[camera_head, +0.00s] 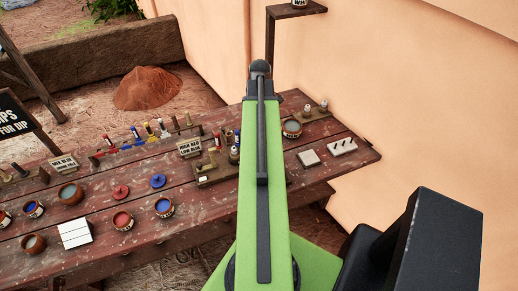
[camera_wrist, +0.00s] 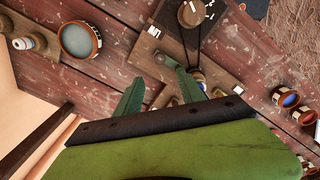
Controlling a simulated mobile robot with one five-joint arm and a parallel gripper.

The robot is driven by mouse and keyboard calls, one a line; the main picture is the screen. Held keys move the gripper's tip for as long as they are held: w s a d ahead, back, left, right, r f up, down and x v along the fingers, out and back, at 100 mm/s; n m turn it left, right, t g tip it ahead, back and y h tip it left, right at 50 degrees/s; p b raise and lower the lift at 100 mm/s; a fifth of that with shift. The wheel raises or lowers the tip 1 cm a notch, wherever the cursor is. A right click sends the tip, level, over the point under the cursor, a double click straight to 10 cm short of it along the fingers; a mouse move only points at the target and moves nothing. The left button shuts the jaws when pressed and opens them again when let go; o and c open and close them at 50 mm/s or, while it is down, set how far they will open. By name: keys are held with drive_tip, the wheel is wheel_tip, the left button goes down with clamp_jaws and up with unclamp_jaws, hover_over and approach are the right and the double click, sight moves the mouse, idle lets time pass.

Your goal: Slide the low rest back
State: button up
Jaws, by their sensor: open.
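A small wooden stand (camera_head: 203,183) with a white label and an olive-brown upright piece (camera_head: 212,156) sits just left of my arm on the table. I cannot tell surely which part is the low rest. In the wrist view, a light wooden board (camera_wrist: 147,57) with white labels lies beyond my gripper (camera_wrist: 160,82). Its two green fingers are apart, with no object clearly held between them. Small bottles (camera_wrist: 197,76) show by the right finger, partly hidden. My arm hides the gripper in the head view.
Bowls (camera_head: 70,193), colour pots (camera_head: 164,207), lids (camera_head: 158,181) and a white tile (camera_head: 75,233) crowd the table's left. A grey-topped bowl (camera_head: 292,128) and a pegged block (camera_head: 342,147) stand right of my arm, near the plaster wall (camera_head: 410,100).

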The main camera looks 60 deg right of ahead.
wheel_tip(320, 180, down, 12)
drive_tip(key=b, duration=1)
drive_tip(key=shift+r, duration=0.1)
drive_tip(key=shift+r, duration=0.1)
clamp_jaws()
drive_tip(key=shift+w, duration=0.1)
